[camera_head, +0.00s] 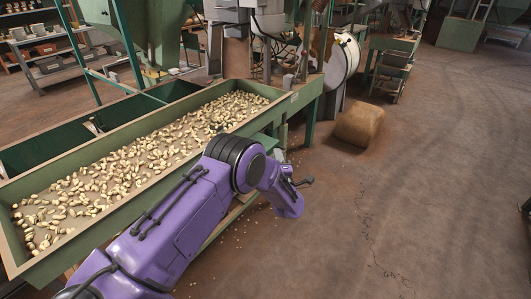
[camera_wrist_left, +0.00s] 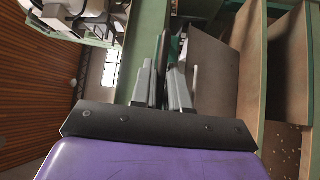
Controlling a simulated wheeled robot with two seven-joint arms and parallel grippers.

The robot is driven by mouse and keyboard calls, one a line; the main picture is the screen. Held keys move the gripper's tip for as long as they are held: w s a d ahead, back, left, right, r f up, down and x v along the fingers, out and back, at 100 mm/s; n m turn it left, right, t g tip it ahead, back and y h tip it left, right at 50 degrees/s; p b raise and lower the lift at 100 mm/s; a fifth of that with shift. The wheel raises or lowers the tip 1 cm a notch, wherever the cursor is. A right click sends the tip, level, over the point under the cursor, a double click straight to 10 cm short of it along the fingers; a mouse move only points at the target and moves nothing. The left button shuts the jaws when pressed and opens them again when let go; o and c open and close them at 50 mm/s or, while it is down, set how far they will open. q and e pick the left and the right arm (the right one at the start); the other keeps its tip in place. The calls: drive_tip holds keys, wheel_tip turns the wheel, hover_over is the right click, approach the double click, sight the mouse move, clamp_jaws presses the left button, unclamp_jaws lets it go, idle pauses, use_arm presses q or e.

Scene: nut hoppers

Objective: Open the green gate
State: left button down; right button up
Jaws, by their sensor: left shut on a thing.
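My left arm (camera_head: 190,210) reaches in purple from the lower left along the front of the nut hopper, its wrist (camera_head: 287,198) bent down past the hopper's right end. The fingers are hidden in the head view. In the left wrist view my left gripper (camera_wrist_left: 166,72) has its grey fingers close together, shut on a narrow part. A sliver of green (camera_wrist_left: 183,49) shows at the fingertips and looks like part of the green gate; the rest of the gate is hidden. How far the gate is open cannot be told. My right gripper is not in view.
A long green trough (camera_head: 283,103) holds many shelled nuts, with scattered nuts on the floor below. A brown sack (camera_head: 360,125) lies on the floor beyond my wrist. Machinery and a white drum (camera_head: 342,62) stand behind. The floor at right is clear.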

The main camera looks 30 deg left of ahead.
use_arm(q)
drive_tip(key=shift+s+d, duration=0.1)
drive_tip(key=shift+d, duration=0.5)
drive_tip(key=c, duration=1.3)
unclamp_jaws()
drive_tip(key=shift+o, duration=0.2)
drive_tip(key=p+v, duration=0.1)
drive_tip(key=v, duration=0.9)
drive_tip(key=shift+s+d, duration=0.15)
drive_tip(key=shift+s, duration=0.05)
drive_tip(key=shift+f, duration=0.15)
